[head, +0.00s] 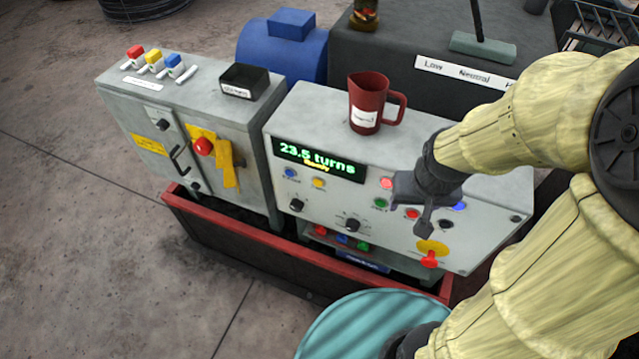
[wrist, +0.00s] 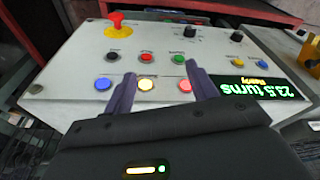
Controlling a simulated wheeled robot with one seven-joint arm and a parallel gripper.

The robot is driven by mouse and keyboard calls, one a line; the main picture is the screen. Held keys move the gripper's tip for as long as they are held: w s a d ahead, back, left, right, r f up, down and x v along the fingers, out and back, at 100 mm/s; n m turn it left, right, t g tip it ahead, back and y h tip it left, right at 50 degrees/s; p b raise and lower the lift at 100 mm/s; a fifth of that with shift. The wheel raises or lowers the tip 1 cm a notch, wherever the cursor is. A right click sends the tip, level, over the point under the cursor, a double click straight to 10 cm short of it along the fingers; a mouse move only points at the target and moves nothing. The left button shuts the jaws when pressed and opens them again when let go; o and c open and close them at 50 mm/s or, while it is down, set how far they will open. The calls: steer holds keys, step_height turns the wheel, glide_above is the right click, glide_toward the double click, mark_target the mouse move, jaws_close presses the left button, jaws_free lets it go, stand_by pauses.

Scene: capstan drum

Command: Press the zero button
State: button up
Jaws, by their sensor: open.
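The grey control panel (head: 330,215) has a lit display (head: 318,160) reading "23.5 turns" and "Ready". The panel appears upside down in the wrist view (wrist: 65,60). Its upper buttons there are blue (wrist: 102,84), a lit pale yellow one (wrist: 146,84) and pinkish red (wrist: 185,86). Black (wrist: 112,57), red (wrist: 146,58) and green (wrist: 178,59) buttons form another row. The small labels are unreadable, so I cannot tell which is zero. My gripper (wrist: 160,72) is open and empty before the panel, its fingers on either side of the pale yellow button. Contact cannot be told.
A dark red mug (head: 367,105) stands on the panel's top. A red emergency knob (head: 429,260) on a yellow plate sits low on the panel. A grey cabinet (head: 115,95) with a yellow handle stands left. A teal drum top (head: 345,325) is in front.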

stand_by(0.4)
jaws_close()
stand_by(1.6)
